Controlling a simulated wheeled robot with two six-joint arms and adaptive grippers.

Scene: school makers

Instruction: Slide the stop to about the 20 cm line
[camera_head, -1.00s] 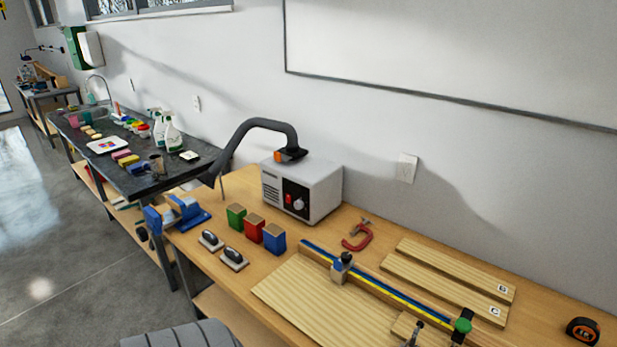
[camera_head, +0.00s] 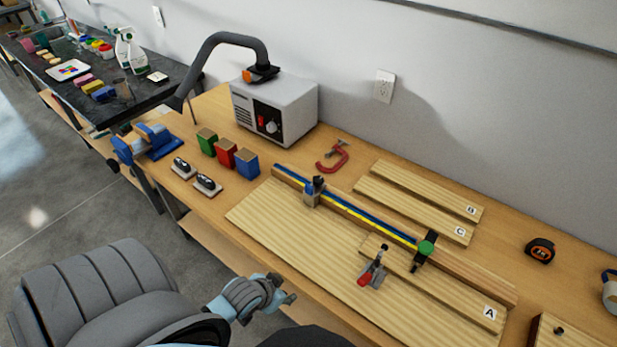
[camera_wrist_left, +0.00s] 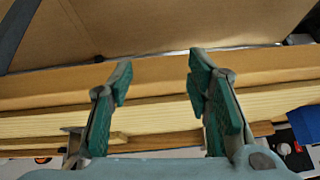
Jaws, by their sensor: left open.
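A wooden fence (camera_head: 470,270) with a blue and yellow scale strip (camera_head: 365,216) runs across the bench. A stop block with a dark blue knob (camera_head: 314,191) sits near the strip's left end. A second piece with a green knob (camera_head: 425,249) sits near its right end. The scale's numbers are too small to read. My left gripper (camera_head: 288,291) is in front of the bench's near edge, apart from both pieces. In the left wrist view its fingers (camera_wrist_left: 160,82) are open with nothing between them. My right gripper is not in view.
A red-handled toggle clamp (camera_head: 372,272) and board A (camera_head: 440,287) lie in front of the fence. Boards B (camera_head: 425,190) and C (camera_head: 410,210) lie behind it. A red C-clamp (camera_head: 334,158), colored blocks (camera_head: 225,155) and a grey machine (camera_head: 275,108) stand at the back left.

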